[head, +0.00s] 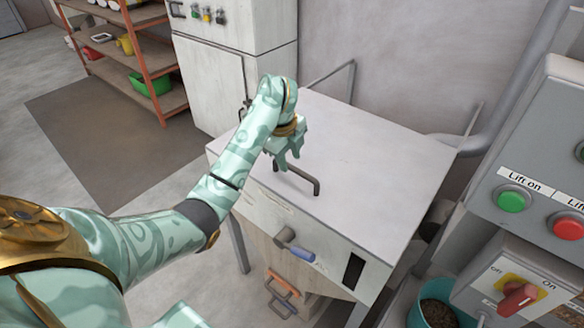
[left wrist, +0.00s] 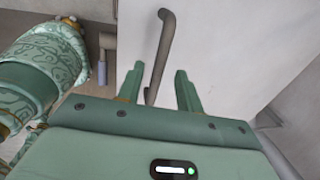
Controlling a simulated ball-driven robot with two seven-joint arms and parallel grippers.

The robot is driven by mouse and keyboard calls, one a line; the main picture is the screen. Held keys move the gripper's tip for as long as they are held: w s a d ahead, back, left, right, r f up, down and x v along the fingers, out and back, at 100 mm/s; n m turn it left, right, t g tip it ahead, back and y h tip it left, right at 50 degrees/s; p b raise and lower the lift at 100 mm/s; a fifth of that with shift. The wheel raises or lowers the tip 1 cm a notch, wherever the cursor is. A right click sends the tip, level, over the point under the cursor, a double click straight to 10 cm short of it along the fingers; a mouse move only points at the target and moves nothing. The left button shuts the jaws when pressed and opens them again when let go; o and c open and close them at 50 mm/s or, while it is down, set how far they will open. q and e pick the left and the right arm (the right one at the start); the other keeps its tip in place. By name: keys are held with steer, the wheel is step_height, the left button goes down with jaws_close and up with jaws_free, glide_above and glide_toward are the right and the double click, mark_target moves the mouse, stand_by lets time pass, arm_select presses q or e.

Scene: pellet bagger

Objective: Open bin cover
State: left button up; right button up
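The bin cover (head: 355,145) is the flat pale lid on top of a white box-shaped bin, and it lies closed. A dark bar handle (head: 306,178) is fixed near its front edge. My left gripper (head: 287,164) is over the handle's far left end, pointing down. In the left wrist view, the two fingers of my left gripper (left wrist: 158,82) are apart, and the handle (left wrist: 163,50) runs through the gap between them. I cannot tell whether either finger touches it. My right gripper does not show.
The bin's front has a blue-gripped lever (head: 300,253) and a dark slot. At right are a control box with green (head: 512,200) and red (head: 567,226) buttons, a red rotary switch (head: 518,298) and a teal bucket (head: 412,300). A wall stands behind; shelves (head: 150,60) stand back left.

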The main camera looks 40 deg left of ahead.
arm_select(q)
step_height(320, 180, down, 2)
steer(key=shift+w, duration=0.15)
